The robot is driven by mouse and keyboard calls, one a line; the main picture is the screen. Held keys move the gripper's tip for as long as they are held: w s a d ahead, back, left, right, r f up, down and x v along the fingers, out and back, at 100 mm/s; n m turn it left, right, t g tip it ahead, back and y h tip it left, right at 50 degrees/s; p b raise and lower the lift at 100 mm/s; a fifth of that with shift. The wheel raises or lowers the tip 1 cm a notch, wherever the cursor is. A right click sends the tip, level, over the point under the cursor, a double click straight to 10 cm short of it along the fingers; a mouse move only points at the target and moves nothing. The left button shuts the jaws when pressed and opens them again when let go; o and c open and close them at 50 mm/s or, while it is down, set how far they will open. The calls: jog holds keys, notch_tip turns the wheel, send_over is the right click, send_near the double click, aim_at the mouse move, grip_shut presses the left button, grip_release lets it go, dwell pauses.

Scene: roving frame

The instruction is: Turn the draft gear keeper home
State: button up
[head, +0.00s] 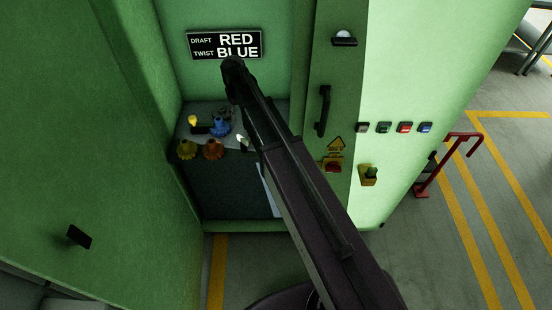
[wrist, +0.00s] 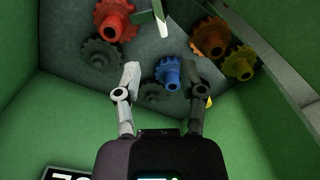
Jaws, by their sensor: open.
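A red gear (wrist: 114,18) sits at the upper left in the wrist view, on the grey bench. I cannot make it out in the head view, where my arm covers part of the bench. A small white-and-green piece (wrist: 161,30), perhaps a keeper, stands right of the red gear; I cannot tell its turn. A blue gear (wrist: 167,72) shows between and beyond my fingers, and also in the head view (head: 220,126). My gripper (wrist: 161,72) is open with nothing between its fingers. A sign (head: 224,45) reads DRAFT RED, TWIST BLUE.
Dark gears (wrist: 100,53) lie near the red one. An orange gear (head: 213,149) and a yellow gear (head: 187,149) sit at the bench's front. Green walls enclose the bay closely. A door handle (head: 323,110) and switches stand to its right.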

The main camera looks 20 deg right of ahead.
jog(key=s+d+f+m+b, duration=0.2)
jog(key=s+d, duration=0.1)
jog(key=s, duration=0.7)
jog(key=s+d+f+m+b, duration=0.2)
jog(key=s+d+f, duration=0.1)
jog(key=s, duration=0.8)
jog(key=shift+s+d+b, duration=0.25)
jog(key=shift+d+b, duration=0.1)
jog(key=shift+d, duration=0.3)
